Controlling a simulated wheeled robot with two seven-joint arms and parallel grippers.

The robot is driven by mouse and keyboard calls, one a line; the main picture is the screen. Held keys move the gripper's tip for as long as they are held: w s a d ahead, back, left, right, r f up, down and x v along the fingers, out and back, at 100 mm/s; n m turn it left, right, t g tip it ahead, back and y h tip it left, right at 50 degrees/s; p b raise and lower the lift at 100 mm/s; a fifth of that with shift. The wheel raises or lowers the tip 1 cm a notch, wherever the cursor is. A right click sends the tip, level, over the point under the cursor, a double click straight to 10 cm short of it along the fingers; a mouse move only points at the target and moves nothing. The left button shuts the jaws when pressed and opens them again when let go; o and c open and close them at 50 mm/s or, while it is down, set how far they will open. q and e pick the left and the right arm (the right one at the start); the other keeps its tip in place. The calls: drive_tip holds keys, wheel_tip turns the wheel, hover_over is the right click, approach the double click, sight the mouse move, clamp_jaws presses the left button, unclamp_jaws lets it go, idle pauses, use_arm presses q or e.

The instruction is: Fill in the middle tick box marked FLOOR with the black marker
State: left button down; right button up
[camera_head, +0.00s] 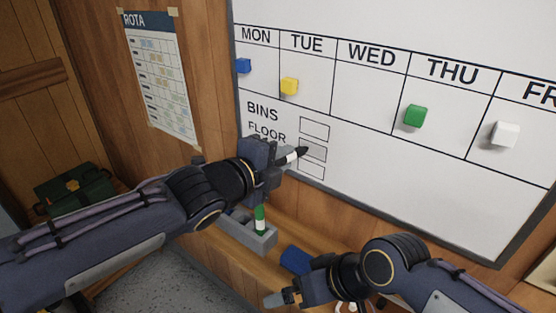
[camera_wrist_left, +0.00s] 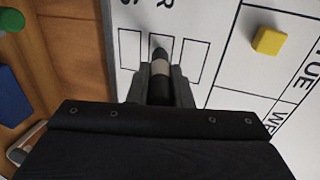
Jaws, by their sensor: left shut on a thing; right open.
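The whiteboard (camera_head: 450,190) carries a column of tick boxes beside the words BINS and FLOOR; the lowest label is hidden by my left gripper. The middle box (camera_head: 317,154) looks greyer than the top box (camera_head: 314,128); I cannot tell whether that is ink or shadow. My left gripper (camera_head: 278,163) is shut on the black marker (camera_head: 293,157), which has a white band. The marker's dark tip is over the middle box. In the left wrist view the marker (camera_wrist_left: 161,66) points into the middle box (camera_wrist_left: 174,48). My right gripper (camera_head: 284,298) is open and empty, low in front.
A grey tray (camera_head: 262,243) with a green marker (camera_head: 260,219) stands on the ledge below the board. A blue object (camera_head: 296,260) lies beside it. Blue, yellow (camera_head: 289,86), green (camera_head: 415,116) and white (camera_head: 505,133) magnets sit on the board.

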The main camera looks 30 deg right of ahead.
use_arm(q)
drive_tip(key=shift+s, duration=0.15)
drive_tip(key=shift+s+d+r+b, duration=0.1)
drive_tip(key=shift+s+d+b, duration=0.1)
drive_tip(key=shift+s+b, duration=0.3)
drive_tip(key=shift+s+d+b, duration=0.2)
drive_tip(key=shift+s+b, duration=0.2)
drive_tip(key=shift+b, duration=0.05)
idle(0.4)
drive_tip(key=shift+s+d+b, duration=0.15)
drive_tip(key=shift+s+b, duration=0.3)
drive_tip(key=shift+s, duration=0.05)
